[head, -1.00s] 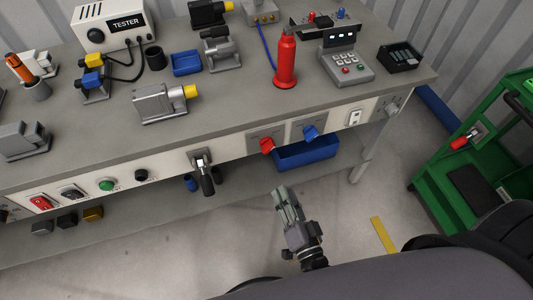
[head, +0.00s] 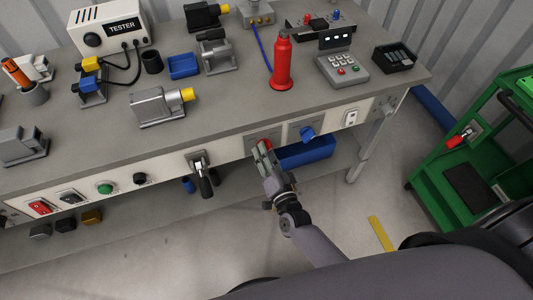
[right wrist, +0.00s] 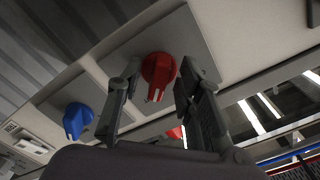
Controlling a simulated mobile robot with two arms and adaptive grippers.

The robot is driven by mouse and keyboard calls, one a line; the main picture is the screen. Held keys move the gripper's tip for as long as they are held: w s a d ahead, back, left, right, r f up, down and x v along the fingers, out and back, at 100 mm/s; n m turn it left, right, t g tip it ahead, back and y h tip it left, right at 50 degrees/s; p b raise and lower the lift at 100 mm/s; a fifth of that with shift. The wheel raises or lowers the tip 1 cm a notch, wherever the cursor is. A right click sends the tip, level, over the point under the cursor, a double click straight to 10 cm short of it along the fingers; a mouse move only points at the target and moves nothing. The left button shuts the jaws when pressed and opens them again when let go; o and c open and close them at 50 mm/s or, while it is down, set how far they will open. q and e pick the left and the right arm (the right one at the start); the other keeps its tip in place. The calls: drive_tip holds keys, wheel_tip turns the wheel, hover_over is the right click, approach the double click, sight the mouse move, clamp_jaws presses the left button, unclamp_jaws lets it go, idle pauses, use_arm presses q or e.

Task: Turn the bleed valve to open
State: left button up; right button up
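A red valve knob (right wrist: 158,72) sits on a square grey plate on the bench's front panel; in the head view only a bit of its red shows past my fingers. A blue valve knob (head: 307,133) is on the plate to its right, and it also shows at left in the right wrist view (right wrist: 76,119). No label tells which is the bleed valve. My right gripper (head: 262,148) is at the red knob. In the right wrist view its two fingers (right wrist: 158,76) are apart, one on each side of the red knob, with gaps visible. My left gripper is out of view.
A black lever handle (head: 204,177) sticks out of the panel left of my right gripper. A blue bin (head: 308,152) is under the panel. The bench top (head: 225,110) holds a tester and several parts. A green cart (head: 430,180) stands at right.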

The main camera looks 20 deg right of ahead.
drive_tip(key=shift+c, duration=0.3)
clamp_jaws()
idle(0.5)
drive_tip(key=shift+d+n+p, duration=0.2)
drive_tip(key=shift+n+p, duration=0.8)
drive_tip(key=shift+n, duration=3.5)
drive_tip(key=shift+d+n+p, duration=0.15)
drive_tip(key=shift+n+p, duration=0.8)
drive_tip(key=shift+n, duration=3.55)
